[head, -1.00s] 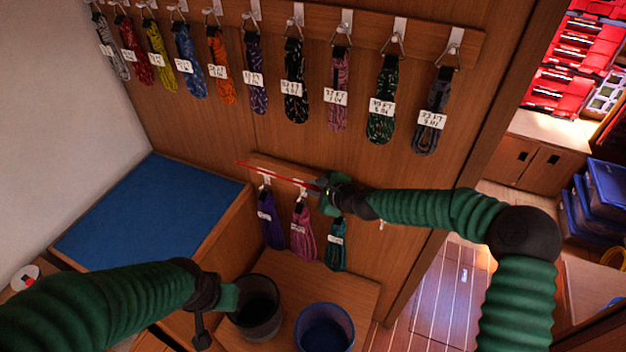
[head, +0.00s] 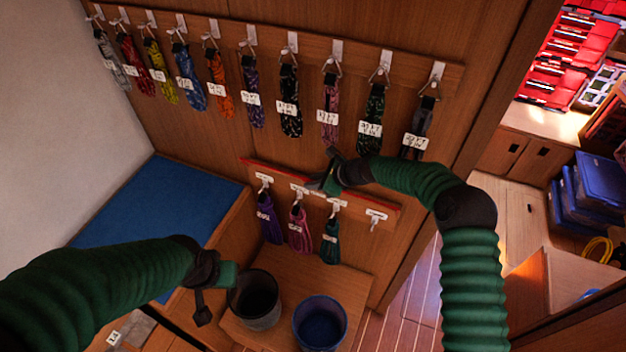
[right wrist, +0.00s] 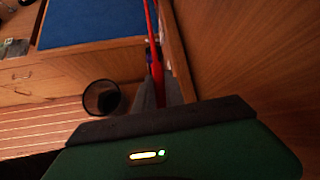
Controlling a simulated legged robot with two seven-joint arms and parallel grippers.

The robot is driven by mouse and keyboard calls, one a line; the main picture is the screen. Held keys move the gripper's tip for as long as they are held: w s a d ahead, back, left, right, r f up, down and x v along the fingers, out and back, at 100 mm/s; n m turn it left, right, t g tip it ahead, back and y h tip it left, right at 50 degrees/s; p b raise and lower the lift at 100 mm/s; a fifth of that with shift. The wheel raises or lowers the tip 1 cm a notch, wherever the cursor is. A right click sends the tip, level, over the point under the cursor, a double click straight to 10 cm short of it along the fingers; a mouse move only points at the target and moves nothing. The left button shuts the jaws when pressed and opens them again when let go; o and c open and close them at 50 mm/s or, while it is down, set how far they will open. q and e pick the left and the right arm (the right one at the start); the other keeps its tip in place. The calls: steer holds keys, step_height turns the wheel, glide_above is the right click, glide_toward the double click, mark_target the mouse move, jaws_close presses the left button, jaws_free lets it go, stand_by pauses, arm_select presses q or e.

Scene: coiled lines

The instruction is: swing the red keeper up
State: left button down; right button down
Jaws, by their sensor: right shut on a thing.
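The red keeper (head: 265,168) is a long thin bar along the upper edge of the lower hook board (head: 345,222), above its hooks. Its right part shows past my gripper. My right gripper (head: 324,184) is shut on the keeper near its middle and hides that part. In the right wrist view the keeper (right wrist: 155,60) runs as a red strip up from between the fingers. My left gripper (head: 220,288) hangs at lower left, apart from the keeper, by the dark bin; its jaw opening is not clear.
Purple (head: 269,219), pink (head: 300,228) and teal (head: 329,241) coils hang on the lower hooks; the rightmost hook (head: 375,218) is bare. Several tagged coils hang on the upper rail (head: 350,58). A dark bin (head: 255,298) and a blue bin (head: 320,322) stand below.

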steer(key=shift+d+f, duration=0.1)
steer(key=shift+f, duration=0.1)
steer(key=c, duration=1.7)
jaws_free()
steer(key=shift+c, duration=0.2)
steer(key=shift+o, duration=1.1)
arm_select(q)
steer(key=shift+w+f, duration=0.1)
steer(key=shift+w, duration=0.2)
arm_select(e)
steer(key=shift+o, duration=0.6)
steer(key=shift+w, duration=0.2)
arm_select(q)
steer(key=shift+d, duration=0.1)
